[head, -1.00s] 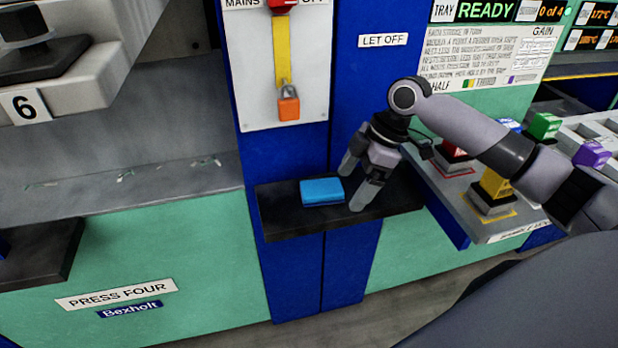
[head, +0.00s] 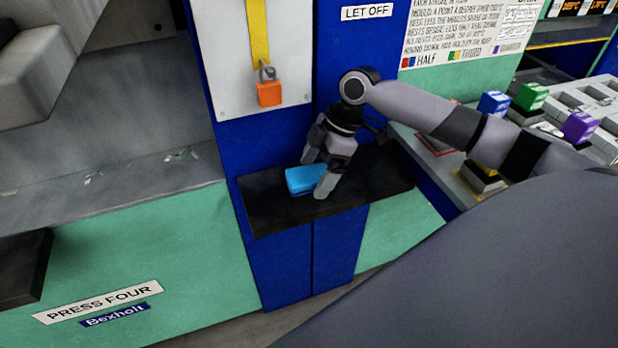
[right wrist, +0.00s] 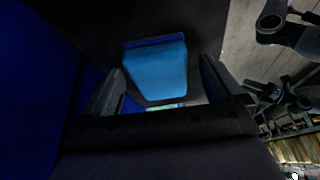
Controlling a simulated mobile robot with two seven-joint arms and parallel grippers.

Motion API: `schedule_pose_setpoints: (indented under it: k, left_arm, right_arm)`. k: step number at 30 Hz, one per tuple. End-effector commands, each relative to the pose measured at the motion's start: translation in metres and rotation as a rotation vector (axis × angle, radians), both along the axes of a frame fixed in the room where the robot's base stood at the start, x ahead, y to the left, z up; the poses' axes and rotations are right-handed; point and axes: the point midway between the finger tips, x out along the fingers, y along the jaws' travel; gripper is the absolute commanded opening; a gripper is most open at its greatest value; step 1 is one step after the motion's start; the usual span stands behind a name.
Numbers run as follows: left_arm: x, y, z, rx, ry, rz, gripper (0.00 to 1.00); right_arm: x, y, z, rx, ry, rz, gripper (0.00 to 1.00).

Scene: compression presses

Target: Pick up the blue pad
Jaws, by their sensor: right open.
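The blue pad (head: 303,179) lies on a small black shelf (head: 265,215) fixed to the blue cabinet front. My right gripper (head: 313,174) is low over the shelf, with its fingers at the pad; one finger hides part of the pad's right side. In the right wrist view the pad (right wrist: 155,68) shows ahead of my right gripper (right wrist: 162,88), between the lines of its two open fingers. I see no grip on it. My left gripper is not in view.
An orange padlock (head: 269,93) hangs above the shelf. The shelf's right part is bare.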

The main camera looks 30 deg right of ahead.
Motion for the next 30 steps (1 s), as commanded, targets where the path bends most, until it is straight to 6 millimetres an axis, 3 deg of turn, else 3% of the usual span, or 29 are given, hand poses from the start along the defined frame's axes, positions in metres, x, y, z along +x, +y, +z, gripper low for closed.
schedule_pose_setpoints:
  k: [5,10,23,30]
  left_arm:
    - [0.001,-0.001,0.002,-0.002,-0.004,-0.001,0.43]
    - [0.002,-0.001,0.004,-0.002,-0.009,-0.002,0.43]
    - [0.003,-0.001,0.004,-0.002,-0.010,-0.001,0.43]
    - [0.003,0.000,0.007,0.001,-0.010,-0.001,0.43]
  right_arm:
    - [0.000,0.000,0.000,0.000,-0.001,0.000,0.90]
    - [0.000,0.000,0.000,0.000,-0.001,0.000,0.35]
    - [-0.002,0.000,0.004,-0.001,-0.001,0.000,0.34]
    - [-0.003,0.000,0.035,0.001,-0.005,-0.001,0.34]
